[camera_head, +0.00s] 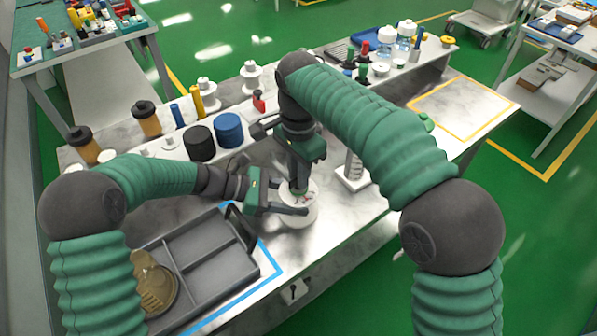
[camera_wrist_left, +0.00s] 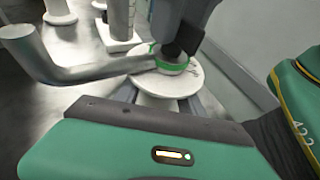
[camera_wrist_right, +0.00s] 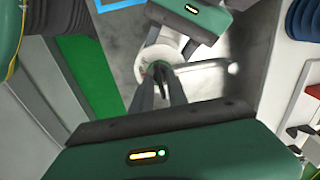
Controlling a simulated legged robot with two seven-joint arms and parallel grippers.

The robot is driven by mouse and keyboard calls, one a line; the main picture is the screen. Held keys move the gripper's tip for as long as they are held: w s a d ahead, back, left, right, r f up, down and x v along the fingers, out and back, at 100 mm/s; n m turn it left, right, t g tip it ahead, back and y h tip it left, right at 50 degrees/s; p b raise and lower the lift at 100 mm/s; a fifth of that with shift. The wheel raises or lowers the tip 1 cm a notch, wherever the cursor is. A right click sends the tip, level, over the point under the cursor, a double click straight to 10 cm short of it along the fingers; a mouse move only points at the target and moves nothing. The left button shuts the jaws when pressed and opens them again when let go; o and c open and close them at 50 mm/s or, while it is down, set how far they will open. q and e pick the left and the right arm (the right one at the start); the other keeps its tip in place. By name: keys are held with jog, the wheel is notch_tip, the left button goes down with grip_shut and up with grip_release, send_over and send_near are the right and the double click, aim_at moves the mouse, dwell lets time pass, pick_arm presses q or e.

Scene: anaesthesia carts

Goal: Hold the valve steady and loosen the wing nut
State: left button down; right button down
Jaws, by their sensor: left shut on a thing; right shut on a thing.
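The valve (camera_head: 300,215) has a pale round top or base, low on the table right of the grey tray. In the left wrist view it shows a white disc (camera_wrist_left: 185,83) with a green ring and a grey metal bar (camera_wrist_left: 85,70) running to the left. My left gripper (camera_head: 290,208) reaches in from the left and is shut on the valve; its contact is partly hidden. The fingers hide most of the nut.
The grey divided tray (camera_head: 225,268) stands at the front left inside blue tape, with a brown object (camera_head: 152,285) in it. Black (camera_head: 199,143) and blue (camera_head: 228,130) cylinders stand behind. A white stand (camera_head: 353,172) is close to the right. A yellow-taped area (camera_head: 465,105) is empty.

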jog(key=n, duration=0.5)
jog(key=shift+w+a+r+n, duration=0.1)
jog(key=shift+n, duration=0.3)
jog(key=n, duration=0.5)
jog(key=shift+n, duration=0.3)
jog(key=n, duration=0.3)
jog(key=shift+n, duration=0.3)
jog(key=n, duration=0.4)
dwell(0.6)
jog(key=c, duration=1.6)
grip_release()
